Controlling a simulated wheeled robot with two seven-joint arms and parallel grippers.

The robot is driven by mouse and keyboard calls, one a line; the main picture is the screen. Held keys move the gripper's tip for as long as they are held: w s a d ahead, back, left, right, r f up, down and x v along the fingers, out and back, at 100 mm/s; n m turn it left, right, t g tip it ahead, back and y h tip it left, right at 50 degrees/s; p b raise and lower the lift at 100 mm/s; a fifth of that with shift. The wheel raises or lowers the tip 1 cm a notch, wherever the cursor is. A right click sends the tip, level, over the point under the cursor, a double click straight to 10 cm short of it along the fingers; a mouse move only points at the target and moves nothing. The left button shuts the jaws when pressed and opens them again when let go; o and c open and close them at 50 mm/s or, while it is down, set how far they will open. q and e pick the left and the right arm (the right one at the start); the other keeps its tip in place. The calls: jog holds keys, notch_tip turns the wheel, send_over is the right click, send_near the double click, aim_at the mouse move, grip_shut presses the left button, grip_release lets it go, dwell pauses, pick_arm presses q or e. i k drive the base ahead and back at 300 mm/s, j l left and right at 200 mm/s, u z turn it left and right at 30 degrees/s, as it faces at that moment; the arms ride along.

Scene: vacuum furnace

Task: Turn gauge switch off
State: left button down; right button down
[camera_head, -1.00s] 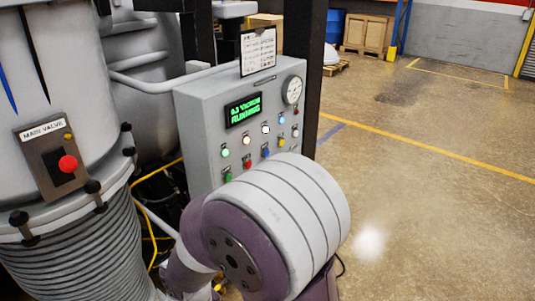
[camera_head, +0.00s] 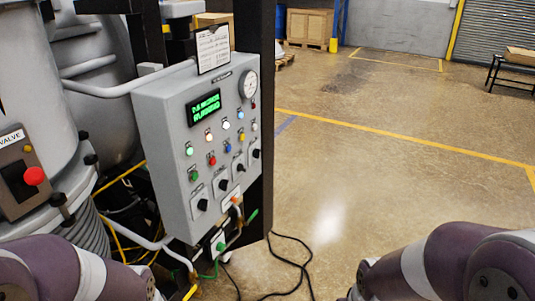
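The grey control box (camera_head: 158,130) stands left of centre. Its front carries a lit green display (camera_head: 204,106), a round dial gauge (camera_head: 248,84), rows of coloured lamps and buttons, and several black rotary switches below them, among them one at the lower left (camera_head: 202,204) and one at the right (camera_head: 256,153). Their labels are too small to read, so I cannot tell which is the gauge switch. Purple and white links of my arms show at the lower left and lower right. Neither gripper is in view.
A panel marked "VALVE" with a red button (camera_head: 34,176) is at the left. A grey pipe (camera_head: 140,80) runs behind the box. Yellow cables and a black cable (camera_head: 300,262) lie on the floor below. The floor to the right is open. A dark table (camera_head: 512,72) stands far right.

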aim_at(256, 153)
jog(key=i+l+u, duration=0.2)
jog(key=i+l, duration=0.2)
jog(key=l, duration=0.25)
jog(key=i+l+u, duration=0.1)
jog(key=l, duration=0.25)
jog(key=i+l+u, duration=0.25)
jog(key=i+l, duration=0.15)
jog(key=l, duration=0.35)
jog(key=i+l+u, duration=0.1)
jog(key=l, duration=0.3)
jog(key=i+l+u, duration=0.1)
jog(key=l, duration=0.3)
jog(key=i+l+u, duration=0.1)
jog(key=l, duration=0.3)
jog(key=i, duration=0.1)
